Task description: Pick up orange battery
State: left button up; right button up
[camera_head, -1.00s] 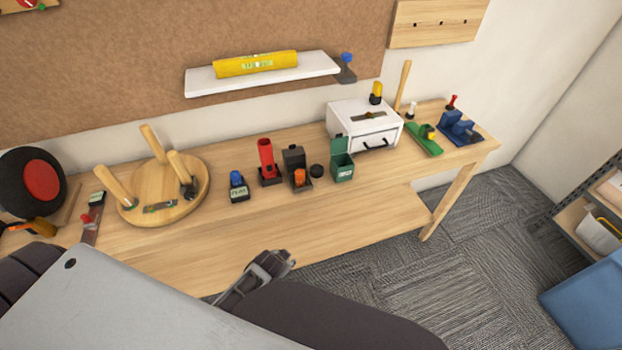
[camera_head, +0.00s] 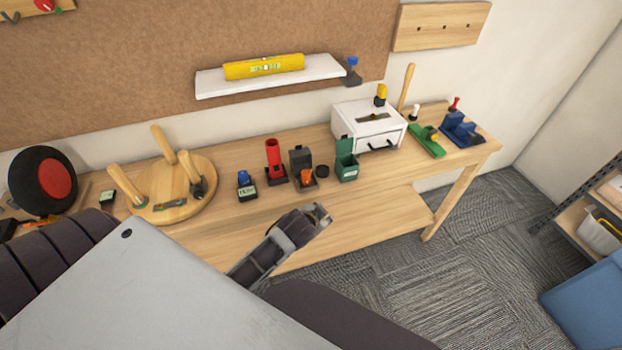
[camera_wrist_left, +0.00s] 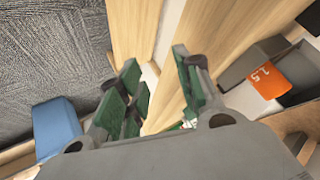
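The orange battery (camera_head: 306,176) sits in a small dark grey open box (camera_head: 300,158) on the workbench. In the left wrist view the orange battery (camera_wrist_left: 268,79), marked "2.5", shows at the right inside the grey box (camera_wrist_left: 250,62). My left gripper (camera_head: 322,214) is in front of the bench, nearer to me than the box and slightly right of it. In the left wrist view its green-padded fingers (camera_wrist_left: 156,68) are apart with nothing between them, and the battery lies outside them to the right. My right gripper is not in view.
On the wooden bench (camera_head: 385,205), a red holder (camera_head: 275,160) stands left of the box, a black round cap (camera_head: 321,182) and a green bin (camera_head: 346,162) right of it.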

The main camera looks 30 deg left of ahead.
pick_arm(q)
jog(key=w+d+r+m+t+h, duration=0.2)
jog(key=w+d+r+m+t, duration=0.15)
jog(key=r, duration=0.35)
jog(key=w+d+r+m+t+h, duration=0.1)
jog(key=w+d+r+m+t, duration=0.15)
jog(key=w+r, duration=0.4)
jog(key=w+d+r+m+t+h, duration=0.2)
jog(key=w+d+r+m+t, duration=0.1)
jog(key=r, duration=0.6)
jog(key=s+d+r+m+g+h, duration=0.2)
jog(key=d+r+m+g+h, duration=0.4)
jog(key=m, duration=0.6)
jog(key=s+d+r+m+g+h, duration=0.2)
jog(key=s+d+m+g+h, duration=0.15)
jog(key=d+m+h, duration=0.6)
jog(key=s+a+f+m+g+y, duration=0.1)
jog(key=a+f+m+g+y, duration=0.6)
jog(key=a+f+m+y, duration=0.3)
jog(key=w+a+m+g+y, duration=0.1)
jog(key=a+y, duration=0.8)
jog(key=a, duration=1.5)
jog(key=shift+w+a+r, duration=0.25)
jog(key=shift+w+r, duration=0.1)
jog(key=shift+w, duration=0.2)
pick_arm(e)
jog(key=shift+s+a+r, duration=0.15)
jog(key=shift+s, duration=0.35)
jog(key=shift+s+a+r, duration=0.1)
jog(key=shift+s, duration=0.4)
